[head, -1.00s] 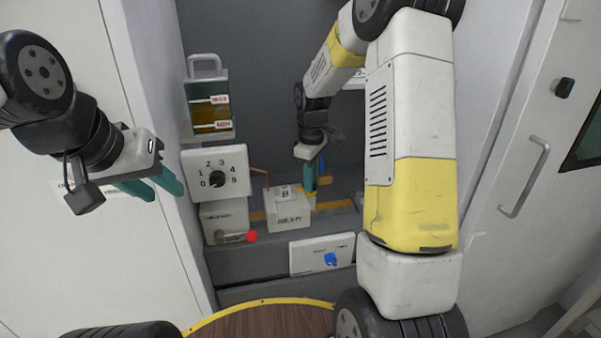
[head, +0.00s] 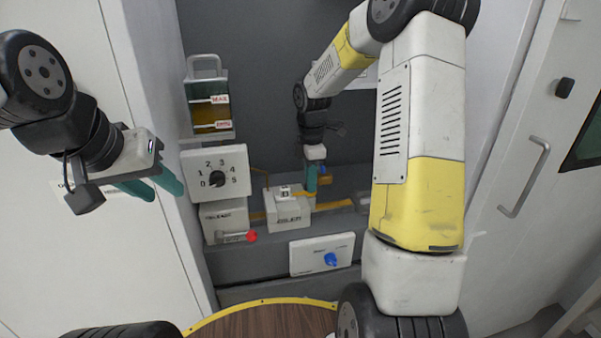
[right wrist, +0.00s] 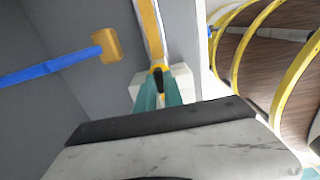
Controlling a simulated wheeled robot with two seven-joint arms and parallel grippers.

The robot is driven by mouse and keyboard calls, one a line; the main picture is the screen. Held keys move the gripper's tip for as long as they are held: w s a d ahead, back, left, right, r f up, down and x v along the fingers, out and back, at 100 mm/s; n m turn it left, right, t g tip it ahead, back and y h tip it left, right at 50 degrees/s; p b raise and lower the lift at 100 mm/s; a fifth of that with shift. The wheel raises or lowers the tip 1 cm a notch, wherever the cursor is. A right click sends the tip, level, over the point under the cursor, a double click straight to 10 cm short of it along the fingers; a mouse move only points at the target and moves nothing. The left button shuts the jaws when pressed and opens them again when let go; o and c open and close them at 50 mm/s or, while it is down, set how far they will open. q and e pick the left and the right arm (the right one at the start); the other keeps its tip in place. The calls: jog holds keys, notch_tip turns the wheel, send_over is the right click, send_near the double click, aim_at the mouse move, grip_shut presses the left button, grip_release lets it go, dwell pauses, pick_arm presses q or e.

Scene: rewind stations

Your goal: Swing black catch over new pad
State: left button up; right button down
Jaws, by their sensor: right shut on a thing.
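My right gripper (head: 311,188) is at the right end of the white box (head: 290,218) on the grey ledge, pointing down. In the right wrist view its teal fingers (right wrist: 160,93) are shut on a small black piece, apparently the black catch (right wrist: 159,80), with yellow at its top. The catch cannot be made out in the head view. A small white block with a dark mark (head: 284,192) sits on the box; I cannot tell whether it is the new pad. My left gripper (head: 153,186) is open and empty at the left, away from the ledge.
A numbered dial panel (head: 233,160), a tank of amber liquid (head: 211,112) and a box with a red knob (head: 252,237) stand left of the white box. A panel with a blue knob (head: 330,259) is below. A blue-handled tool with a tan head (right wrist: 106,46) shows in the right wrist view.

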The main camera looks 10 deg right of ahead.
dwell(0.5)
jog(key=c, duration=1.5)
grip_release()
jog(key=shift+o, duration=0.2)
notch_tip(320, 180, up, 8)
jog(key=shift+f, duration=0.1)
jog(key=shift+s, duration=0.1)
